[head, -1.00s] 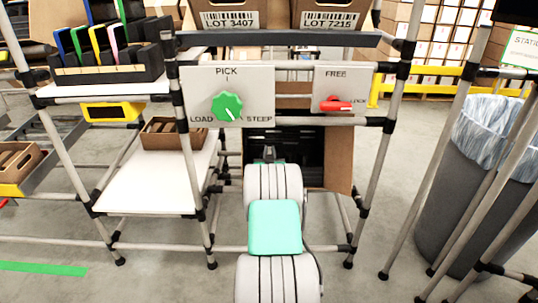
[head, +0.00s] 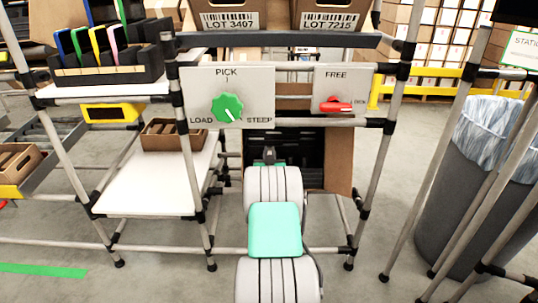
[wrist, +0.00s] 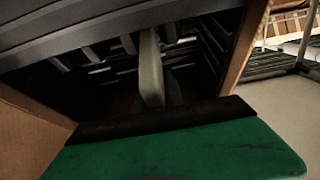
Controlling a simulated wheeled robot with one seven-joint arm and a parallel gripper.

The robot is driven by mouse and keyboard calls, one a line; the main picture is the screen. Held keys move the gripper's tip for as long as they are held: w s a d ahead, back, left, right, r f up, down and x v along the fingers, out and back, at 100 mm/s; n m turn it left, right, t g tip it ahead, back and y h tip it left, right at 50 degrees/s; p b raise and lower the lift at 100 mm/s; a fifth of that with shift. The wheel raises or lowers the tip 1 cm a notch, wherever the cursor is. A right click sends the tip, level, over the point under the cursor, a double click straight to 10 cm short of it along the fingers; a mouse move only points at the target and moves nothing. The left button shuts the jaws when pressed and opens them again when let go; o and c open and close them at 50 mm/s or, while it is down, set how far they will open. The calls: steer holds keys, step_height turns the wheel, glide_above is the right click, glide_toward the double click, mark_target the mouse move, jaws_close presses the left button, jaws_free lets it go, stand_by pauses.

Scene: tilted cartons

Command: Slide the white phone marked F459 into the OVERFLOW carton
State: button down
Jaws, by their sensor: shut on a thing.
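My gripper (wrist: 168,102) reaches into a dark space between brown cardboard walls. In the wrist view a pale, narrow slab, apparently the white phone (wrist: 151,66) seen edge-on, stands upright just beyond my gripper's dark bar, and my gripper is shut on it. The F459 mark cannot be read. The brown carton (wrist: 249,50) has a wall on each side of the wrist view, with dark slots and ribs between them. In the head view its right side (head: 339,165) shows below the panels; no OVERFLOW label is readable. My arm hides most of the gripper there.
A pipe-frame rack surrounds the opening, with a LOAD/STEEP panel with a green knob (head: 227,108) and a FREE panel with a red lever (head: 336,106) above. A black rack of coloured phones (head: 108,66) stands upper left. A grey bin (head: 480,200) stands right.

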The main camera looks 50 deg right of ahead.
steer(key=shift+w+d+f+b, duration=0.2)
steer(key=shift+w+d+b, duration=0.2)
steer(key=shift+b, duration=0.2)
stand_by(0.6)
stand_by(0.5)
steer(key=c, duration=1.3)
jaws_free()
steer(key=shift+c, duration=0.2)
steer(key=shift+s+f, duration=0.1)
steer(key=shift+s+a+r+p, duration=0.15)
steer(key=shift+a+r+p, duration=0.1)
steer(key=shift+r+p, duration=0.1)
steer(key=s+a+r+p, duration=0.2)
steer(key=s+a+p, duration=0.1)
steer(key=s+a+r+p, duration=0.1)
steer(key=a, duration=0.1)
steer(key=shift+s+a+r+p, duration=0.15)
steer(key=shift+s+p, duration=0.15)
steer(key=shift+s+a, duration=0.2)
